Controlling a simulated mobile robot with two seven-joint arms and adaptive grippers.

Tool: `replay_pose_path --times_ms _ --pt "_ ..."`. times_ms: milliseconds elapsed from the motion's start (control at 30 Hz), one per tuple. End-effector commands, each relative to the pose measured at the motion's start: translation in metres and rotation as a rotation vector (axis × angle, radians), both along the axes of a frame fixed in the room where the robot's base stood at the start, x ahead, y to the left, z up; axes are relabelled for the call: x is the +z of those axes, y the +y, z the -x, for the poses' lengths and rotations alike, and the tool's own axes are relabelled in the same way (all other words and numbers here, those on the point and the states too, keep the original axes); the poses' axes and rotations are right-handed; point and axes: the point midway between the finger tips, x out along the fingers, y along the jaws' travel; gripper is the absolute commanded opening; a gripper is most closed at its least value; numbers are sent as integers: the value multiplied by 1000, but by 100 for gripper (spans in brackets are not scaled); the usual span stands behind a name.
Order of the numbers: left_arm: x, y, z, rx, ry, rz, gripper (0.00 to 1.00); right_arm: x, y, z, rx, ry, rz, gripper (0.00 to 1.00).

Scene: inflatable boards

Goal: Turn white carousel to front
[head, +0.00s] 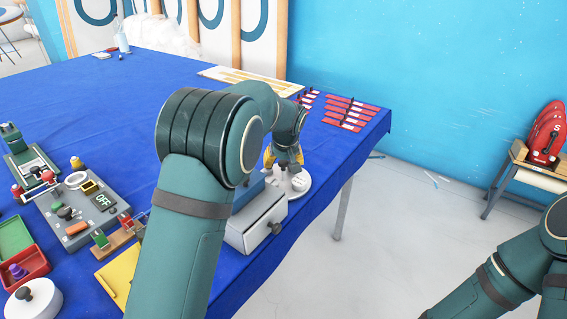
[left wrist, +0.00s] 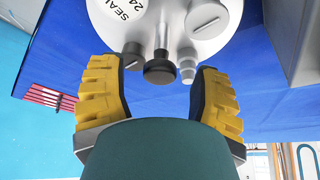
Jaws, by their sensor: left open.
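The white carousel (head: 298,190) is a round white disc near the right edge of the blue table, partly hidden behind my left arm and gripper. In the left wrist view the carousel (left wrist: 170,20) fills the top middle, with "SEAL 24" lettering and several grey fittings. A black knob (left wrist: 160,72) on a thin metal stem stands at its near side. My left gripper (head: 284,163) is over the carousel. Its yellow-padded fingers are open, one on each side of the knob, with gaps visible. My right arm is at lower right; its gripper is out of view.
A white drawer box (head: 250,235) with a dark knob stands beside the carousel. A grey control panel (head: 75,215), a red box (head: 25,268) and a white round lid (head: 33,300) are at the left. Red strips (head: 350,113) lie at the far right corner. The far-left table is mostly clear.

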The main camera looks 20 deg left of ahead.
Motion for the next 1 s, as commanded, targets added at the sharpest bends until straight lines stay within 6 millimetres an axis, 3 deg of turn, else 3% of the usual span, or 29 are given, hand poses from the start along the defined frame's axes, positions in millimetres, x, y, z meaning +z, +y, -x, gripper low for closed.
replay_pose_path --times_ms 300,467,500,1000 --pt "-2 0 -1 -1 0 0 62 0 0 0 0 -1 0 64" --pt "-1 0 0 -1 0 0 6 0 0 0 0 -1 0 64" --pt "-1 0 0 -1 0 0 0 0 0 0 0 -1 0 64" --pt "-2 0 0 8 2 -1 0 1 0 0 0 0 0 64"
